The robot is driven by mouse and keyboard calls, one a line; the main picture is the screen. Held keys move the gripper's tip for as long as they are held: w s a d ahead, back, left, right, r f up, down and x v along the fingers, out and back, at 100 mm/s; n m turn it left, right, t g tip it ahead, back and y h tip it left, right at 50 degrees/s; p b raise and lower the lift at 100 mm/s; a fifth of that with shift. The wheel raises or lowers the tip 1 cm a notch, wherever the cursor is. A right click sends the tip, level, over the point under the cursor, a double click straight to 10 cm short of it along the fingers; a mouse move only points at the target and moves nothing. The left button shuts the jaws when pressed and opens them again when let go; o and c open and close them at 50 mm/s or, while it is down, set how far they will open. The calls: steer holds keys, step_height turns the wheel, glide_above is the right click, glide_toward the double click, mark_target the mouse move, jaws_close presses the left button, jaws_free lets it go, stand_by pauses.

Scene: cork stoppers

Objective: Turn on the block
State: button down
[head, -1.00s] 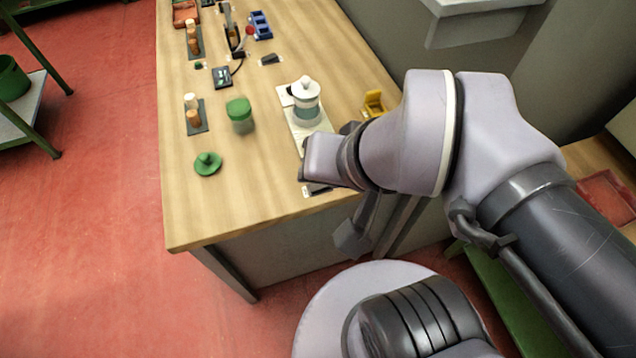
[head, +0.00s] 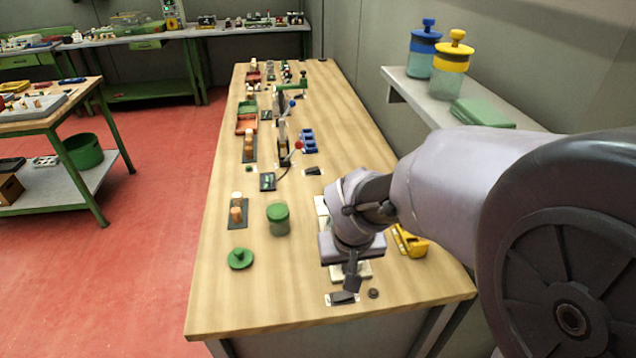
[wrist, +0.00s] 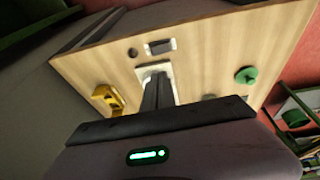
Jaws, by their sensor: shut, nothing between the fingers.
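My gripper (head: 352,283) points down over the front of the table, its fingers shut and empty. In the wrist view the fingers (wrist: 157,88) are in front of a pale plate (wrist: 150,70), which also shows partly in the head view (head: 362,270). I cannot tell whether they touch it. A small dark switch-like piece on a white label (head: 342,298) lies near the table's front edge, just beyond the fingertips; it also shows in the wrist view (wrist: 160,46). A dark round knob (head: 373,293) is beside it. I cannot tell which thing is the block.
A yellow holder (head: 410,242) stands right of my gripper. A green-lidded jar (head: 278,220), a green lid (head: 240,258) and corks on a dark strip (head: 237,212) are to the left. The table's front left corner is clear. A shelf (head: 400,80) with jars is at the right.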

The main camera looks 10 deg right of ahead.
steer(key=shift+f, duration=0.1)
steer(key=b, duration=0.6)
glide_above(346, 292)
steer(key=s, duration=0.1)
steer(key=f, duration=1.2)
steer(key=shift+a, duration=0.25)
steer(key=shift+d+f, duration=0.15)
steer(key=shift+f, duration=0.5)
